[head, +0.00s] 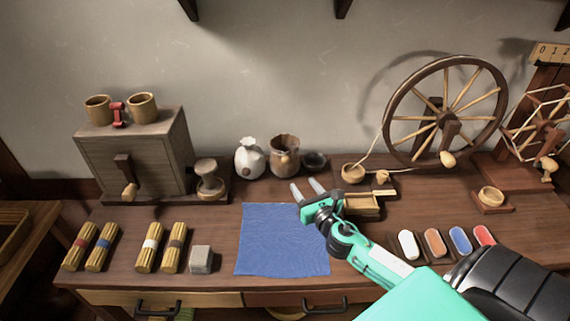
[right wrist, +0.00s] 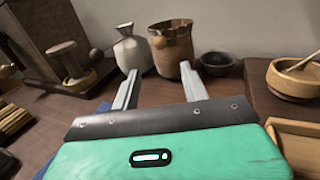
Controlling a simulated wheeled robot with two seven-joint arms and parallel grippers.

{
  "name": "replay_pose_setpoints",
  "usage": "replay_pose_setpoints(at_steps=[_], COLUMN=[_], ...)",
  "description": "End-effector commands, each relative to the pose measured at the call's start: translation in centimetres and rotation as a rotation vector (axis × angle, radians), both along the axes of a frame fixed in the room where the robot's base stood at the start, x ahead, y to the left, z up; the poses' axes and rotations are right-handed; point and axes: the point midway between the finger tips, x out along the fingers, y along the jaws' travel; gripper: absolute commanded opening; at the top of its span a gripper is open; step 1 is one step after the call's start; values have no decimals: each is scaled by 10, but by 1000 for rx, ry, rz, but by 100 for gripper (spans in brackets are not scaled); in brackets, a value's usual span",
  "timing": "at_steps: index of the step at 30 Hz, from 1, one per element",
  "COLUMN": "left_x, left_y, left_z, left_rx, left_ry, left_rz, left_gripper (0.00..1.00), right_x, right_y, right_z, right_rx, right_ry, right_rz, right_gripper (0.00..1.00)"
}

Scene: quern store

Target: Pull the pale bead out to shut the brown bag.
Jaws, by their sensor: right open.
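The brown bag (head: 287,154) stands upright at the back of the table against the wall, and it also shows in the right wrist view (right wrist: 174,56). Its mouth looks open. The pale bead (right wrist: 158,42) sits on the bag's near side, close below the rim. My right gripper (head: 305,186) is open and empty, in front of the bag and apart from it. In the right wrist view its two fingers (right wrist: 158,80) point toward the bag and bead. My left gripper is out of view.
A white bag (head: 249,160) stands just left of the brown bag, and a dark bowl (head: 314,161) just right. A small wooden box (head: 361,204) lies right of my gripper. A spinning wheel (head: 445,111) stands farther right. The blue cloth (head: 282,240) in front is bare.

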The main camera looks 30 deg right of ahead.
Motion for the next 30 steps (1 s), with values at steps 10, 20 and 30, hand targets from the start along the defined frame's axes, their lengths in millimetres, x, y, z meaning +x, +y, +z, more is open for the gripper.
replay_pose_setpoints(at_steps=[10,20,30], left_x=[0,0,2], left_y=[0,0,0], left_z=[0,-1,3], left_rx=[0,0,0], left_ry=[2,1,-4], left_rz=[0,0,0], left_gripper=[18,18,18], right_x=[36,89,129], right_y=[-6,-14,-21], right_z=[1,1,0], right_rx=[1,1,1], right_ry=[-2,-2,0], right_rz=[-1,-1,-1], right_gripper=[45,45,45])
